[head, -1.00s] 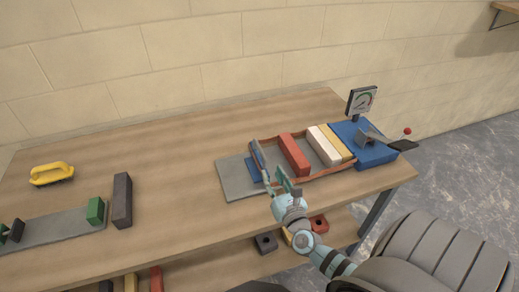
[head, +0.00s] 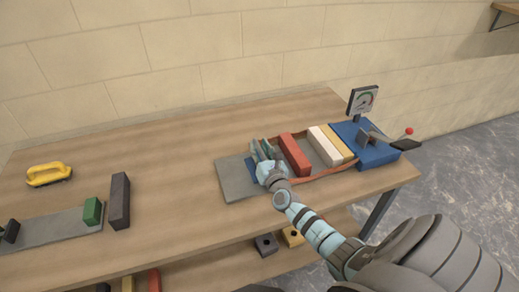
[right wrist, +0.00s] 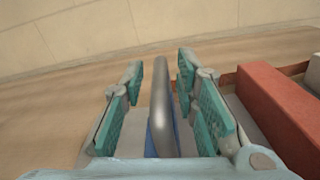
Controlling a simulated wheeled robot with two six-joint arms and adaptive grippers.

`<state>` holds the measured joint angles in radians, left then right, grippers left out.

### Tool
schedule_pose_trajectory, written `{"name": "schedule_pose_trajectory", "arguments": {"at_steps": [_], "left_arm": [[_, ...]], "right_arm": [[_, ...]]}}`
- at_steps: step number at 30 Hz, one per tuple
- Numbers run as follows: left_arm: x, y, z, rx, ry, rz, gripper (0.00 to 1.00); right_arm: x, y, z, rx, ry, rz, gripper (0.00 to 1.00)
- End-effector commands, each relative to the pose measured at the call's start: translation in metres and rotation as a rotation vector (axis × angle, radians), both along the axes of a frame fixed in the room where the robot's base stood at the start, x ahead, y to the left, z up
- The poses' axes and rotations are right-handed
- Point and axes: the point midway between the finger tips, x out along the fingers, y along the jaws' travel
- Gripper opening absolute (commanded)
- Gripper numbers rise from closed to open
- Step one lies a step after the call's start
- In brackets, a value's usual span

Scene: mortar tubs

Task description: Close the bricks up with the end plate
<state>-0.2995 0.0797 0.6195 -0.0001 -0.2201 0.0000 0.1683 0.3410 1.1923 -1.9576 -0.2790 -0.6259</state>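The end plate (right wrist: 161,100), a grey upright plate with a blue foot, stands between the fingers of my right gripper (right wrist: 160,100) in the right wrist view. The fingers are open, with a gap on both sides of it. In the head view my right gripper (head: 262,155) covers most of the plate. To its right stands a red brick (head: 294,155), also in the right wrist view (right wrist: 275,115). Past a gap stand a white brick (head: 325,147) and a yellow one (head: 343,147), side by side. My left gripper is not in view.
The bricks stand on a grey base (head: 235,180) with an orange-red strap (head: 325,174) along the front. A blue block (head: 370,152) with a lever and a gauge (head: 362,99) stands at the right end. A yellow-handled brush (head: 48,174) and a dark block (head: 120,200) lie left.

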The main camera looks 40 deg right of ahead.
Motion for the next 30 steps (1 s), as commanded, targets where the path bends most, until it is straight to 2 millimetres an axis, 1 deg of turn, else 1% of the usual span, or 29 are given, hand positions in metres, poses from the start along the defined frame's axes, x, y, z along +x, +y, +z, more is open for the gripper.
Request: {"name": "schedule_pose_trajectory", "arguments": {"at_steps": [1, 4, 13, 15, 17, 25, 27, 30], "left_arm": [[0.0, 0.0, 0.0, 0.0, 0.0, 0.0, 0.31], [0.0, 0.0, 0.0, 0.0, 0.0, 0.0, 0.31], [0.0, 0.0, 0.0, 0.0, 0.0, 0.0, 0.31], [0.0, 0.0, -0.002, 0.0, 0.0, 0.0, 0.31], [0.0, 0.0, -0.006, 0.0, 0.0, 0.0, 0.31], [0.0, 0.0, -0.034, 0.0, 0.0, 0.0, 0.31], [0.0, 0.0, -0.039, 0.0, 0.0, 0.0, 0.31], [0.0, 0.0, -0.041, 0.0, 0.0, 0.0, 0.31]], "right_arm": [[0.0, 0.0, 0.0, 0.0, 0.0, 0.0, 0.15], [0.0, 0.0, 0.0, 0.0, 0.0, 0.0, 0.0], [0.0, 0.0, 0.0, 0.0, 0.0, 0.0, 0.0], [-0.002, -0.004, -0.001, -0.001, 0.001, -0.001, 0.0], [-0.004, -0.011, -0.003, -0.002, 0.001, -0.001, 0.0], [-0.025, -0.07, -0.005, -0.006, 0.001, -0.003, 0.0], [-0.029, -0.08, -0.004, -0.004, 0.0, -0.003, 0.0], [-0.031, -0.087, -0.002, -0.002, 0.0, -0.002, 0.0]]}}
